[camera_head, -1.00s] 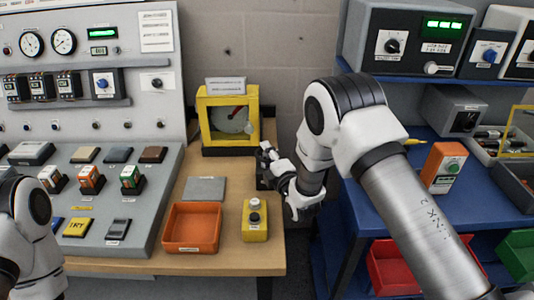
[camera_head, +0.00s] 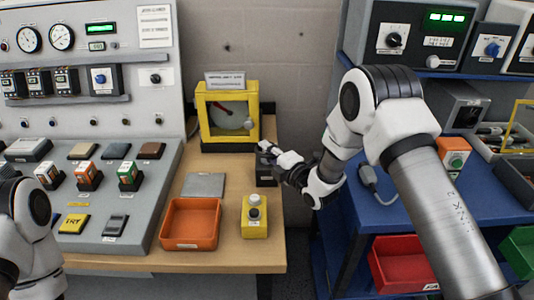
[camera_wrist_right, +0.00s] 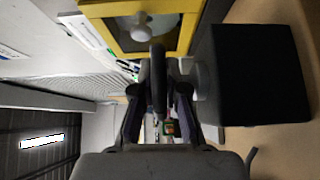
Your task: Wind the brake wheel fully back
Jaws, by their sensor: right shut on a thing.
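The brake wheel (camera_wrist_right: 158,82) shows edge-on in the right wrist view as a dark rim, beside a black box (camera_wrist_right: 255,75). My right gripper (camera_wrist_right: 158,100) is shut on the wheel rim, with one finger on each side. In the head view my right gripper (camera_head: 270,154) is at the black box (camera_head: 265,172) and hides most of the wheel. Behind it stands a yellow-framed case (camera_head: 203,118) with a pale disc (camera_head: 230,118) and a red pointer. My left arm shows at the left edge; its gripper is out of view.
An orange tray (camera_head: 190,240) and a yellow button box (camera_head: 255,228) stand on the wooden table in front. A grey plate (camera_head: 203,185) lies behind the tray. A control console (camera_head: 90,210) is left, and a blue bench (camera_head: 400,210) right.

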